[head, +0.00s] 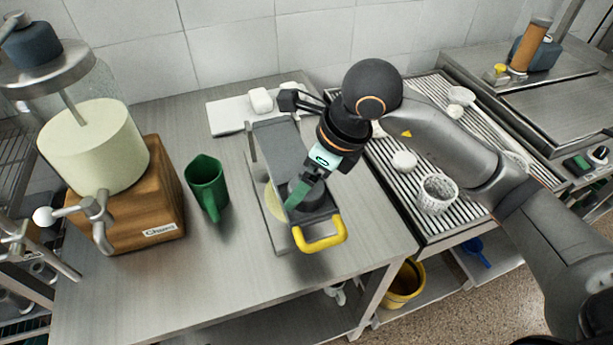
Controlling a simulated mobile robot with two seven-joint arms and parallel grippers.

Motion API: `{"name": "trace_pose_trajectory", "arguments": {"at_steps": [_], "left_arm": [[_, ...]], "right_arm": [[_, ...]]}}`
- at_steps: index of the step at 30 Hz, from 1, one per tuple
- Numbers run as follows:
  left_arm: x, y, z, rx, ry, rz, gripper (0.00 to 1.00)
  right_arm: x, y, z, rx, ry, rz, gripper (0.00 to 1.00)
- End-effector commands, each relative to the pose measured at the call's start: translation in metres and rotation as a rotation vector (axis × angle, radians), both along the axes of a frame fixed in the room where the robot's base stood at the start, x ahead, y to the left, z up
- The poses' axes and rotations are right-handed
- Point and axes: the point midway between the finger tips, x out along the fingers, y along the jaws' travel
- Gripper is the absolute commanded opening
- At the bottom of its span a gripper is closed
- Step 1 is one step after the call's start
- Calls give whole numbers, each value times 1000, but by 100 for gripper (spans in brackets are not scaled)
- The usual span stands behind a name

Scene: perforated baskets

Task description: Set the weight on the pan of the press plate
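The press plate (272,140) is a long grey metal piece on the steel table, with a yellow handle (321,236) at its near end. A pale yellow disc (273,202) shows partly from under its left side. A dark round weight (318,198) is at the plate's near part, just behind the handle. My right gripper (297,200), with green fingers, reaches down from above onto the weight. The fingers hide part of the weight, and I cannot tell whether they grip it. I also cannot tell whether the weight touches the pan. My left gripper is not in view.
A green jug (207,186) stands left of the press. A wooden-based churn (150,205) with a cream drum is at the far left. A white board (228,117) lies behind. A ribbed drain table (402,190) with white perforated baskets (437,194) is at right. The near table is clear.

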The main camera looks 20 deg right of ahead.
Motion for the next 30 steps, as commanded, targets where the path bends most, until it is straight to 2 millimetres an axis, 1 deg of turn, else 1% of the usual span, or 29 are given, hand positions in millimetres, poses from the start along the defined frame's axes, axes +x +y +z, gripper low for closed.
{"name": "trace_pose_trajectory", "arguments": {"at_steps": [4, 7, 8, 11, 18, 21, 24, 27, 30], "left_arm": [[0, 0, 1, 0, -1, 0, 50], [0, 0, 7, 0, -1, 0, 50], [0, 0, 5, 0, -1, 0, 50], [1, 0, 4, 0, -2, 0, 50], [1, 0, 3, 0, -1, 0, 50], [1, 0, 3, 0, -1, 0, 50], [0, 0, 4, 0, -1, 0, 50], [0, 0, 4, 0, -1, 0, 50], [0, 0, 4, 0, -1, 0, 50]], "right_arm": [[0, 0, 1, 0, 0, 0, 100], [0, 0, 6, 1, 1, 0, 100], [-1, -1, 9, 1, -2, 0, 100], [-4, -6, 25, 1, -6, -2, 100], [-19, -21, 75, 1, -7, -2, 100], [-24, -26, 91, -1, -5, -1, 100], [-27, -30, 104, 0, -4, -1, 100], [-30, -33, 111, 0, -3, -1, 100], [-31, -34, 114, 0, 0, 0, 100]]}}
